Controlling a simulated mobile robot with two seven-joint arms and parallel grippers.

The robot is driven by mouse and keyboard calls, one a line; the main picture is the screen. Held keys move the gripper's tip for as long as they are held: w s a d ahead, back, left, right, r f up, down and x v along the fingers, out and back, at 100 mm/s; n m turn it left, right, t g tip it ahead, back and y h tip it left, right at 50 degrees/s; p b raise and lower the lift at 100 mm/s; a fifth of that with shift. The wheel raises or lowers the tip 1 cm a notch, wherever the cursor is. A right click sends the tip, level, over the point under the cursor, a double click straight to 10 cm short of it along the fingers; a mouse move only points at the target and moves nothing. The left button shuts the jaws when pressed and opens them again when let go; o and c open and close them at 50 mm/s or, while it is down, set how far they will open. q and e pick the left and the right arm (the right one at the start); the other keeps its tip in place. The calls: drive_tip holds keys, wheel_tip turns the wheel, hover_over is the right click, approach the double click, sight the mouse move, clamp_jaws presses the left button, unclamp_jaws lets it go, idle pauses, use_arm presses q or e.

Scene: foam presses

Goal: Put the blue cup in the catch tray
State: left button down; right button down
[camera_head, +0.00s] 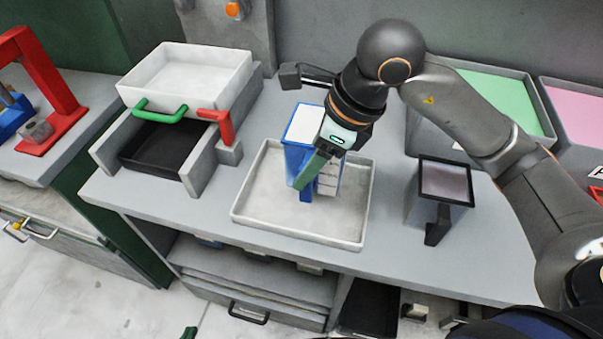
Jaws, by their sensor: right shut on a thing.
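The blue cup (291,155) is a square container with a blue rim, a blue handle and a white top surface. It looks upright over the catch tray (250,219), a shallow white tray on the grey bench. My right gripper (303,178) reaches in from the right and is shut on the cup near its handle, hiding part of it. I cannot tell whether the cup's bottom touches the tray floor. Only a green tip of my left gripper (188,332) shows at the bottom edge, so its jaws cannot be judged.
A dark-rimmed cup (444,181) with a black handle stands right of the tray. A white bin (187,75) sits on a grey stand at left, with green and red handles (160,112) in front. Green and pink trays (500,97) are at the back right.

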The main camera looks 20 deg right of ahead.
drive_tip(key=shift+w+a+f, duration=0.3)
drive_tip(key=shift+w+f, duration=0.1)
drive_tip(key=shift+f, duration=0.15)
drive_tip(key=shift+w+a+f, duration=0.1)
drive_tip(key=shift+w+f, duration=0.05)
drive_tip(key=shift+f, duration=0.75)
drive_tip(key=shift+w+f, duration=0.1)
drive_tip(key=shift+f, duration=0.8)
drive_tip(key=shift+f, duration=0.2)
drive_tip(key=shift+c, duration=0.9)
unclamp_jaws()
drive_tip(key=p+v, duration=0.1)
drive_tip(key=v, duration=1.1)
drive_tip(key=shift+r, duration=0.2)
drive_tip(key=shift+s, duration=0.1)
